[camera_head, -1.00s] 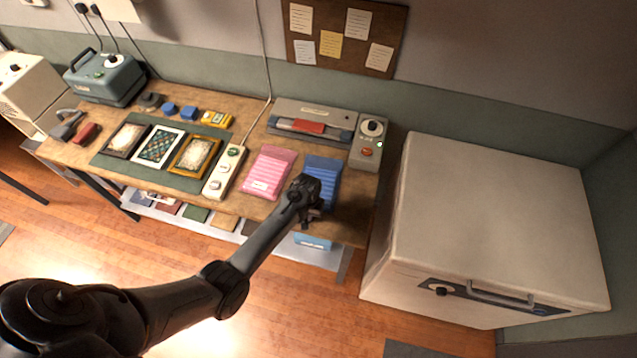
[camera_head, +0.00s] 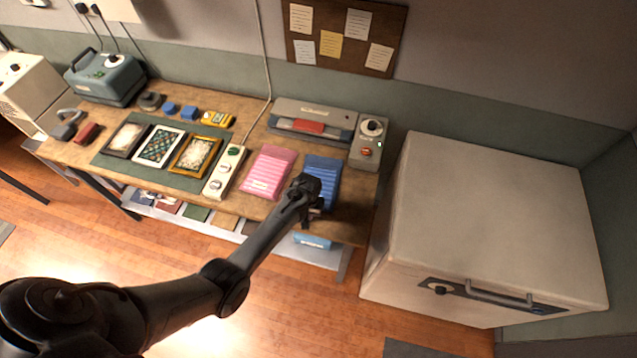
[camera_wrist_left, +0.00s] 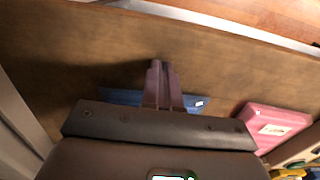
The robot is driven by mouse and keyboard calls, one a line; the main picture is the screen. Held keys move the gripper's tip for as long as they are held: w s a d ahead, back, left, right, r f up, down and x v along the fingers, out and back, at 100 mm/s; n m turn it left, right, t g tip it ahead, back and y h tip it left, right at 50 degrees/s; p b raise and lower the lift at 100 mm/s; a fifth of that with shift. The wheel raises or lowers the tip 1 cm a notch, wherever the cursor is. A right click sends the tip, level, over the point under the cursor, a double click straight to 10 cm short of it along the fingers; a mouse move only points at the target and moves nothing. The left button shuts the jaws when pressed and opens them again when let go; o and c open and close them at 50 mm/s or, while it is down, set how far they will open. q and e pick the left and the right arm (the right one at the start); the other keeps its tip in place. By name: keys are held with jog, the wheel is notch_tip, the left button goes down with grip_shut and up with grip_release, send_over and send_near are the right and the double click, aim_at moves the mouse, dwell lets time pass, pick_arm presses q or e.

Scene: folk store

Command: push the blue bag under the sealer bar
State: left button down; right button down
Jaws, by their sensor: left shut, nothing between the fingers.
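The blue bag (camera_head: 324,171) lies on the wooden table in front of the sealer (camera_head: 318,116), to the right of a pink bag (camera_head: 268,172). The sealer has a grey body and a red-marked bar (camera_head: 308,126). My left gripper (camera_head: 314,208) is shut and empty at the near end of the blue bag and hides part of it. In the left wrist view the closed fingers (camera_wrist_left: 161,84) overlap the blue bag (camera_wrist_left: 125,97); whether they touch it I cannot tell. My right gripper is not in view.
A white power strip (camera_head: 224,172) lies left of the pink bag, beside framed cards on a green mat (camera_head: 104,160). A control box with a dial (camera_head: 369,142) sits at the sealer's right. A large white cabinet (camera_head: 500,200) stands right of the table.

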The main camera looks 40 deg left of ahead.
pick_arm(q)
jog(key=shift+w, duration=0.1)
jog(key=shift+w+a+b, duration=0.3)
jog(key=shift+w+b, duration=0.15)
jog(key=shift+w, duration=0.15)
jog(key=shift+w+a, duration=0.1)
jog(key=shift+w, duration=0.1)
jog(key=shift+w, duration=0.15)
jog(key=shift+w+a+b, duration=0.1)
jog(key=shift+b, duration=0.3)
jog(key=shift+w+a+b, duration=0.3)
jog(key=shift+w+b, duration=0.15)
jog(key=shift+w, duration=0.2)
jog(key=shift+w, duration=0.15)
